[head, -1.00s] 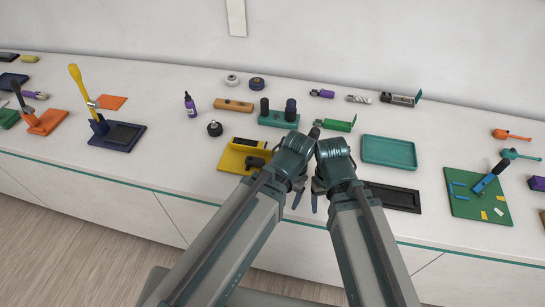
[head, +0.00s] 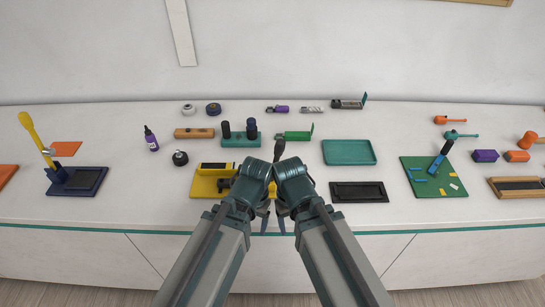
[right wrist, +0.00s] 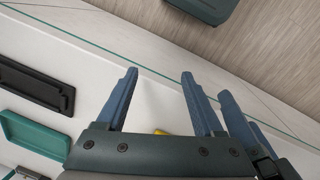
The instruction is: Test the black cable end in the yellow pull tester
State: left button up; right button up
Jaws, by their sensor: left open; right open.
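The yellow pull tester (head: 203,187) stands near the table's front edge, left of my grippers in the head view. It has a yellow base, a black-and-yellow block at the back and a dark part at its right. My left gripper (head: 265,217) and right gripper (head: 282,217) are side by side in front of the table edge, pointing down, open and apparently empty. The right gripper's spread fingers (right wrist: 158,78) show in the right wrist view. A dark upright tip (head: 279,150) shows behind my wrists; I cannot tell whether it is the black cable end. A yellow bit beside the grippers is mostly hidden.
A black tray (head: 359,192) and a teal tray (head: 349,152) lie to the right. A teal block with black posts (head: 241,140) stands behind the tester. A green board (head: 433,177) is further right. A navy lever press (head: 77,181) stands left. Bare table lies between.

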aim_at(278, 149)
jog(key=k+j, duration=0.1)
jog(key=j, duration=1.1)
jog(key=k+j, duration=0.15)
jog(key=j, duration=0.45)
